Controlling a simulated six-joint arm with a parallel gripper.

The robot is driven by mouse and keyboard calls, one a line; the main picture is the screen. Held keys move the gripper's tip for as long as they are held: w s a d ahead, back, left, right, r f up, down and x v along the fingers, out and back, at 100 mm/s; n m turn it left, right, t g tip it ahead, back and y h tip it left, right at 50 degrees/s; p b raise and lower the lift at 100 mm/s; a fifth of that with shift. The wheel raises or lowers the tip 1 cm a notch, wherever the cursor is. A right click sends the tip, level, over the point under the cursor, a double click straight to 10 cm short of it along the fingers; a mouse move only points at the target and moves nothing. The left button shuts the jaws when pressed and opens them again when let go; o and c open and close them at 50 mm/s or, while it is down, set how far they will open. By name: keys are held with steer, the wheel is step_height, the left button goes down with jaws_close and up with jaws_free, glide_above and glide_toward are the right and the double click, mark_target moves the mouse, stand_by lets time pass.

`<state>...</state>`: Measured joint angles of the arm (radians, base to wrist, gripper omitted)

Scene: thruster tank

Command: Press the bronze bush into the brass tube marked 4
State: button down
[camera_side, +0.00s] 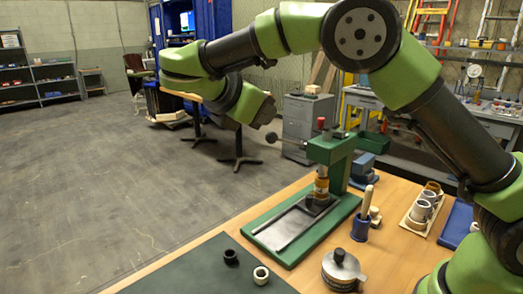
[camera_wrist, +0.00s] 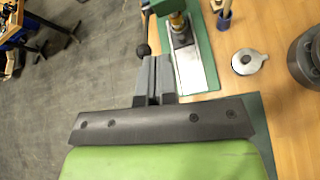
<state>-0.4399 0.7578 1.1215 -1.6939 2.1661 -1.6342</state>
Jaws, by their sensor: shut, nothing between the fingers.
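A green press (camera_side: 330,152) stands on the wooden bench. A brass-coloured piece (camera_side: 321,185) stands upright under its ram; it also shows at the top of the wrist view (camera_wrist: 178,20). I cannot tell bush from tube there, and no number is readable. The press lever ends in a black knob (camera_side: 272,137), also seen in the wrist view (camera_wrist: 143,50). My gripper (camera_wrist: 152,62) is shut and empty, its tips appearing close beside the knob in the wrist view; contact cannot be told. In the side view its fingers are hard to make out.
A tray (camera_side: 407,222) with several cup-like tubes is at the bench's right. A blue holder (camera_side: 361,227) with a wooden-handled tool and a round metal pot (camera_side: 343,268) stand in front. A black ring (camera_side: 231,257) and a pale ring (camera_side: 261,275) lie on the dark mat (camera_side: 205,268).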

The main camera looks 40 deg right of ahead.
steer(key=w+a+f+n+t+h, duration=0.2)
steer(key=a+f+n+h, duration=0.3)
steer(key=a+f, duration=0.55)
steer(key=w+d, duration=0.1)
steer(key=d, duration=1.3)
steer(key=shift+w+r, duration=0.35)
steer(key=shift+r, duration=0.1)
steer(key=shift+r, duration=0.15)
